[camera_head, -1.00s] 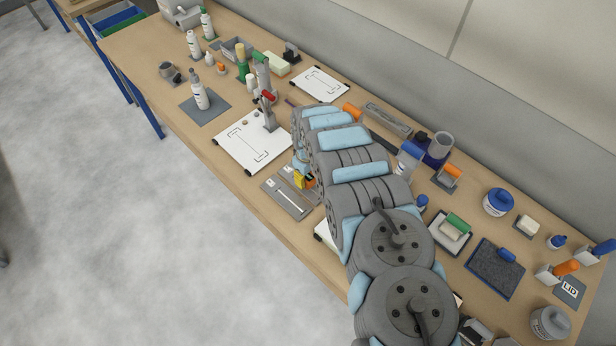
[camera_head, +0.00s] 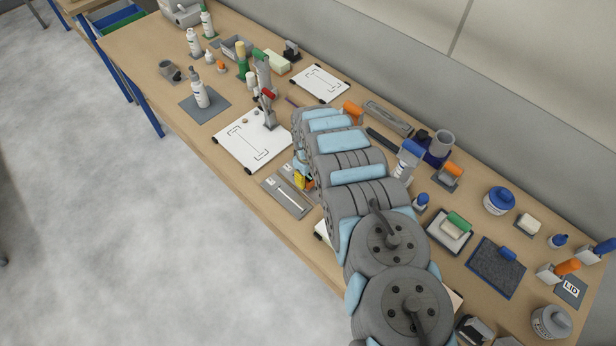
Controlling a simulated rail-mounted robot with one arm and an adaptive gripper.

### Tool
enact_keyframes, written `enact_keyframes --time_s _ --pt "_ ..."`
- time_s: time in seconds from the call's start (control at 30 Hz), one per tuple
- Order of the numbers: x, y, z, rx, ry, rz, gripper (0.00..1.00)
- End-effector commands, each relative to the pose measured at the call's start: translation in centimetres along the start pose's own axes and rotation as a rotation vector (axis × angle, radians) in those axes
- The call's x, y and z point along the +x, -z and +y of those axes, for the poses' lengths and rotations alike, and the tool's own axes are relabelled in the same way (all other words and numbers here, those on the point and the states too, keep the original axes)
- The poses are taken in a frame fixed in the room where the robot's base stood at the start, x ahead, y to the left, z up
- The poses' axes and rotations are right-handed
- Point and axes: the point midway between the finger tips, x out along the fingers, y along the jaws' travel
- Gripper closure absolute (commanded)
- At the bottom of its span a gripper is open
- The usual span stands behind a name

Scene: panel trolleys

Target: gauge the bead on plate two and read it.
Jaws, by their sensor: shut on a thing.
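My gripper (camera_head: 302,168) is at the far end of my arm, low over a grey tray (camera_head: 285,206), and mostly hidden by the arm. It is shut on a small yellow-and-dark tool (camera_head: 301,182), whose shape is partly hidden. The tray holds thin pale tools. Left of the gripper a white plate (camera_head: 232,150) with black line marks lies on the bench. A similar white plate (camera_head: 320,82) lies further back. A third pale plate (camera_head: 320,229) shows only an edge under my arm. I cannot tell which is plate two. The bead is too small to make out.
A grey stand with a red part (camera_head: 269,112) stands at the near plate's right edge. A white bottle (camera_head: 200,93) stands on a grey mat to the left. Several bottles, tubs and pads crowd the bench right of my arm. The bench's front edge runs close below the tray.

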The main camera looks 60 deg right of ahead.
Motion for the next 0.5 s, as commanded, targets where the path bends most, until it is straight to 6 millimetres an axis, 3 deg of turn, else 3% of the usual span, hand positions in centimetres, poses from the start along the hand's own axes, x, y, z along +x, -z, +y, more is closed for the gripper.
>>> enact_keyframes --time_s 0.37,0.4,0.47,0.5 --pt "0.11 0.02 0.01 0.0 0.0 0.0 0.91" --pt "0.12 0.01 0.01 0.0 0.0 0.0 0.42" --pt "0.12 0.01 0.01 0.0 0.0 0.0 0.25" --pt "0.12 0.01 0.01 0.0 0.0 0.0 0.22"
